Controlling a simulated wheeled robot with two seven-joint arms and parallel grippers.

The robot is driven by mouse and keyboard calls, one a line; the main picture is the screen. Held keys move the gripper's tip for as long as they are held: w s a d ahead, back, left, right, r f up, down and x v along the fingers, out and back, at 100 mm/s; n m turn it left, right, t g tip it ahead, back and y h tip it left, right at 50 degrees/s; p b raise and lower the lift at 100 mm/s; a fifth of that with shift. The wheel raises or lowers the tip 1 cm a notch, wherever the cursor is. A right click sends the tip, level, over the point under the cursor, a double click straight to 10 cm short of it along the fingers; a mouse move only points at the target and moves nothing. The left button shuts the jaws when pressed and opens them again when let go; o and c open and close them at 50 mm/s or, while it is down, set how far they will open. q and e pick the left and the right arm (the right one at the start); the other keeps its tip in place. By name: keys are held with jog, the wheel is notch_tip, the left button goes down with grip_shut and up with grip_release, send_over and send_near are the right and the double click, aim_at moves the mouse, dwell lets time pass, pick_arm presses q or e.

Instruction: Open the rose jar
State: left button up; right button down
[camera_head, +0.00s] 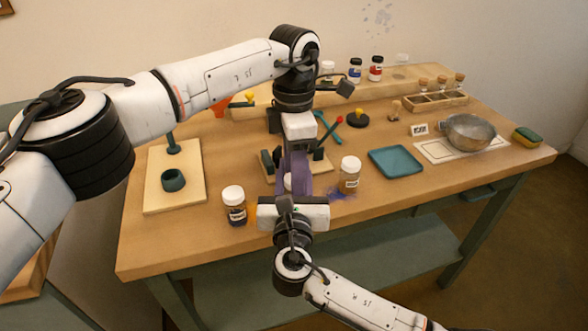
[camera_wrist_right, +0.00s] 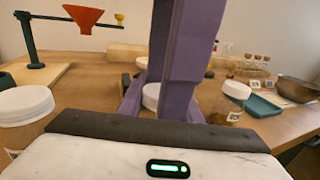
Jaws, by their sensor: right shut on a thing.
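A jar with a white lid (camera_head: 288,182) stands between my grippers at the holder in the middle of the table; the lid also shows in the right wrist view (camera_wrist_right: 151,95). Its contents are hidden, so I cannot tell their colour. My right gripper (camera_head: 291,192) reaches in from the front and is shut on this jar. My left gripper (camera_head: 298,167) points down from above, its purple fingers (camera_wrist_right: 180,60) close to the lid. I cannot tell whether they touch or grip it.
A dark-filled jar (camera_head: 234,207) stands left and a brownish jar (camera_head: 350,176) right, both white-lidded. Purple powder (camera_head: 343,194) lies near the right jar. A teal tray (camera_head: 396,161) and a metal bowl (camera_head: 468,132) are farther right. A stand board (camera_head: 190,195) lies left.

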pick_arm(q)
notch_tip(320, 180, up, 5)
jog(key=shift+f, duration=0.2)
jog(key=shift+c, duration=0.4)
notch_tip(320, 180, up, 2)
jog(key=shift+d+r+m, duration=0.1)
jog(key=shift+r+m, duration=0.1)
jog(key=shift+m, duration=0.9)
jog(key=shift+r+m, duration=0.35)
jog(key=shift+m, duration=0.15)
notch_tip(320, 180, down, 8)
jog(key=shift+r, duration=0.15)
